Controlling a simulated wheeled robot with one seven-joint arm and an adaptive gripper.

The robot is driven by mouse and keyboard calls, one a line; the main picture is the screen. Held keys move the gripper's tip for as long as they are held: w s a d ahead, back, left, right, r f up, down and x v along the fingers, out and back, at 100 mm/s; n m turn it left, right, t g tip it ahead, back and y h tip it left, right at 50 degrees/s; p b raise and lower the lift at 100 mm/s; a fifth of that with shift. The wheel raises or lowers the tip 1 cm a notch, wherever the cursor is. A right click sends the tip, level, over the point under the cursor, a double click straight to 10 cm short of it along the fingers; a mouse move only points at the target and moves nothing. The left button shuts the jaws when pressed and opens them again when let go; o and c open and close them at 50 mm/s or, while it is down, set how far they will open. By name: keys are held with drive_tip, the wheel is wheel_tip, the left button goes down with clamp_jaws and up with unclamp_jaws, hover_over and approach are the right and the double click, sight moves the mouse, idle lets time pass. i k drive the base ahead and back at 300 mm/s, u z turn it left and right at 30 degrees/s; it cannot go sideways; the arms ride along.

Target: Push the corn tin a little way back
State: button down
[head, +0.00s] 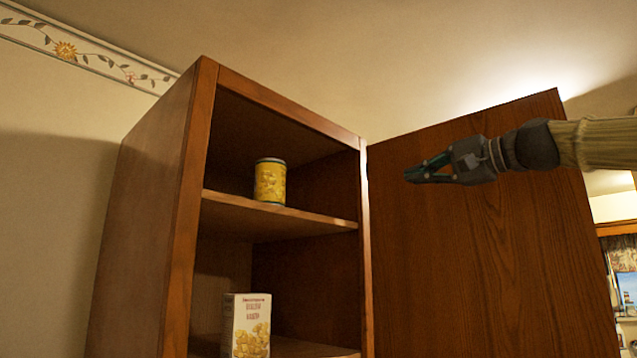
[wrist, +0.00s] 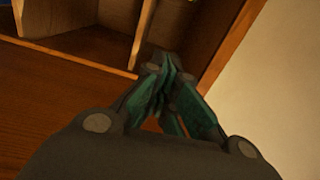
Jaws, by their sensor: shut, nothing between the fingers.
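The corn tin (head: 270,181) is a yellow can with dark rims. It stands upright on the upper shelf (head: 300,218) of an open wooden cabinet in the head view. My gripper (head: 408,176) is to the right of the tin and apart from it, in front of the open cabinet door. Its green-lined fingers are shut with nothing between them. In the wrist view the closed fingertips (wrist: 158,62) point toward the cabinet. I cannot make out the tin in the wrist view.
The open cabinet door (head: 480,240) stands to the right, behind my gripper. A carton (head: 247,325) with yellow pictures stands on the lower shelf. The cabinet's left side wall (head: 150,220) and top frame border the opening. The upper shelf is otherwise clear where visible.

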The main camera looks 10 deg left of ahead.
sight(269, 174)
drive_tip(key=z, duration=2.35)
drive_tip(key=k, duration=0.55)
drive_tip(key=u, duration=2.35)
